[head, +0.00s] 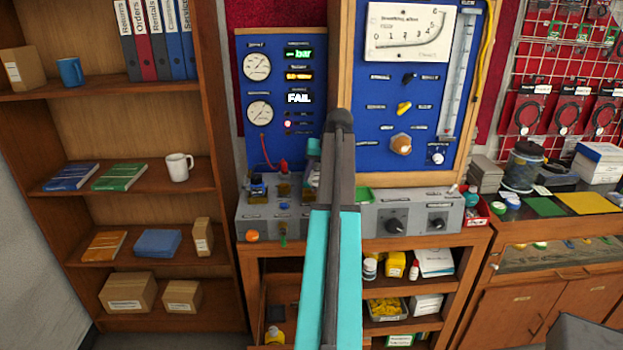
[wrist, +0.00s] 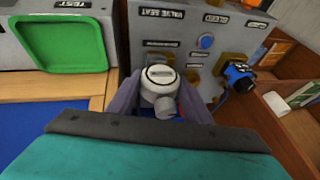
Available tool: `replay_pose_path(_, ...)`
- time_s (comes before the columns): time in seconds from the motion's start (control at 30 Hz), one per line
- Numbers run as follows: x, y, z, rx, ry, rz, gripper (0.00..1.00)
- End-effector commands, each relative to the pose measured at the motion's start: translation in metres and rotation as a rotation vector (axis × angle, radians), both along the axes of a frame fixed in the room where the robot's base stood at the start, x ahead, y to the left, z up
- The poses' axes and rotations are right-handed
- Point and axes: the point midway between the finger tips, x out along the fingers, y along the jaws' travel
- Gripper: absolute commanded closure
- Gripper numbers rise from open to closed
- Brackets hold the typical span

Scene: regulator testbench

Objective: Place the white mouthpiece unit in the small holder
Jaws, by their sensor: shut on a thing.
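In the wrist view, the white mouthpiece unit (wrist: 160,88) sits between the two grey fingers of my gripper (wrist: 158,103), which is shut on it. The unit has a round cap with a dark ring and a short stub pointing toward the camera. Behind it is the grey bench top (wrist: 150,35), with labels reading "VALVE SEAT" and "BLEED". Brass-coloured fittings (wrist: 233,60) show right of the unit; I cannot tell which part is the small holder. In the head view, my arm hides the gripper and the unit.
A blue and black fitting (wrist: 238,76) stands on the bench, right of my gripper. A green tray (wrist: 62,42) marked "TEST" lies to the left. In the head view, the blue gauge panel (head: 268,150) rises behind the grey bench (head: 345,222), and its display reads "FAIL".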

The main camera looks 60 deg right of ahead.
Motion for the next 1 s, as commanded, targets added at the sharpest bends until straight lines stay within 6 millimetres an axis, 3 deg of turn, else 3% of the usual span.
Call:
replay_pose_path(0.2,0.022,-0.011,0.001,0.0,0.001,0.002,0.88)
replay_pose_path(0.67,0.025,-0.012,0.0,0.0,0.0,0.001,0.88)
replay_pose_path(0.93,0.039,-0.02,0.001,0.0,0.0,0.0,0.88)
replay_pose_path(1.0,0.037,-0.018,-0.006,0.002,0.002,-0.001,0.88)
